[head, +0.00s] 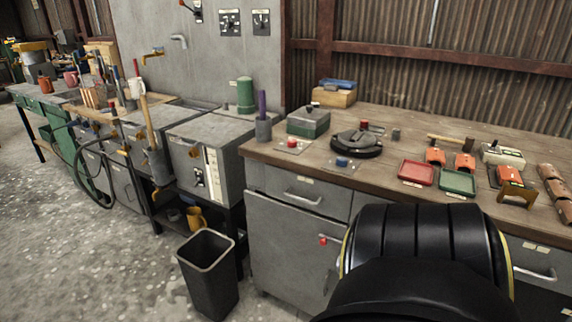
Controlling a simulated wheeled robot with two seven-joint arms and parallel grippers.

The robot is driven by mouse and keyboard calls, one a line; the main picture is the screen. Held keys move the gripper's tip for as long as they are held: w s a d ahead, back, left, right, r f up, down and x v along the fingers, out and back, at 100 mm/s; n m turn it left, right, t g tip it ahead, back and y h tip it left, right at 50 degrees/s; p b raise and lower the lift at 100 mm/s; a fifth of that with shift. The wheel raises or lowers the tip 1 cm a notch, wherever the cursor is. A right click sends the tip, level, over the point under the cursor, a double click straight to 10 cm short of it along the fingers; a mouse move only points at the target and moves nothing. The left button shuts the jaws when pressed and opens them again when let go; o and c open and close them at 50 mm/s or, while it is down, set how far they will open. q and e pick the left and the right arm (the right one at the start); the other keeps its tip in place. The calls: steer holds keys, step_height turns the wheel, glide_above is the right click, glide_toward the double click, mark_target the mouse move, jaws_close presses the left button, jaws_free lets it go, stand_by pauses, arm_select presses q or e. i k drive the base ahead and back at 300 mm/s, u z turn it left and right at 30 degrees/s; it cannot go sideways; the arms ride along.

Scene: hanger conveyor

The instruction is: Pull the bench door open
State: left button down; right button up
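The bench door (280,250) is a grey metal panel below the wooden-topped bench (395,225), left of a black rounded part that I take to be mine. It appears shut in line with the bench front. A red latch or knob (323,239) sits near its upper right corner. A slim upright handle (327,281) shows lower down near its right edge. The black part hides the bench front just right of the door. Neither of my grippers is in view.
A black open bin (208,270) stands on the floor left of the door. A drawer with a pale handle (302,197) is above the door. The bench top holds a red tray (416,173), a green tray (457,182) and several small items. Concrete floor is clear at lower left.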

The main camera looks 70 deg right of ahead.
mark_target(288, 263)
steer(key=i, duration=1.4)
steer(key=z, duration=1.85)
